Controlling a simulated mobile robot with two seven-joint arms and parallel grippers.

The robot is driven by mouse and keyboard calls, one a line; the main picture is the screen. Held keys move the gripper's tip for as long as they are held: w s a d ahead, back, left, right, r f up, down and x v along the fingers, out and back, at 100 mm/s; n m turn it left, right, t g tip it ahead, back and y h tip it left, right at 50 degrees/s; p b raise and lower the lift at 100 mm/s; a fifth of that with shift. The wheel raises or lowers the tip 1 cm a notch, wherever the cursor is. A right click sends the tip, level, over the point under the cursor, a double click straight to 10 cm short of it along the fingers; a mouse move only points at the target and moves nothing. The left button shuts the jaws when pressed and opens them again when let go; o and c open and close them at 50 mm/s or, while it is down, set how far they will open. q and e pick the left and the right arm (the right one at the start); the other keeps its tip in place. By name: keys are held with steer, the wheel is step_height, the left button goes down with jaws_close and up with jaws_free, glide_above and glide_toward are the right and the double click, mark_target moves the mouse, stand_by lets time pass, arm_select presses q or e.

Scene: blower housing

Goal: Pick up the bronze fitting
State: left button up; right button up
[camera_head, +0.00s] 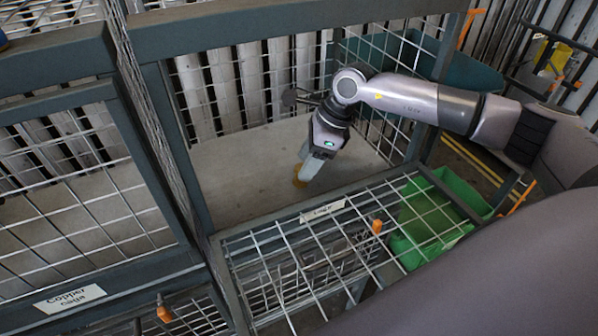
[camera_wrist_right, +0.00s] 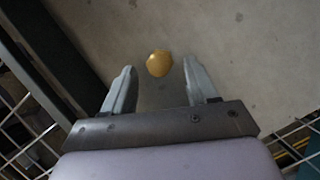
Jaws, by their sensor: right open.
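The bronze fitting (camera_wrist_right: 159,64) is a small rounded golden-brown piece on the grey floor of the open cage compartment. In the head view only a bit of the fitting (camera_head: 299,180) shows beside my right gripper (camera_head: 304,166), which hides the rest. My right gripper reaches down into the compartment from the right. In the right wrist view its fingers (camera_wrist_right: 160,88) are open, and the fitting lies between and slightly beyond their tips, apart from both. My left gripper is in neither view.
The compartment (camera_head: 235,180) has a green-grey frame and wire mesh sides. A hinged mesh door (camera_head: 275,270) with a label lies folded down in front. A green bin (camera_head: 440,215) stands at the right, and a closed cage labelled Copper (camera_head: 70,298) is at the left.

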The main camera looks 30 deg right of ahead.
mark_target(298, 184)
steer(key=x, duration=0.3)
steer(key=shift+w+a, duration=0.1)
steer(key=shift+a, duration=0.1)
jaws_close()
steer(key=shift+r, duration=0.1)
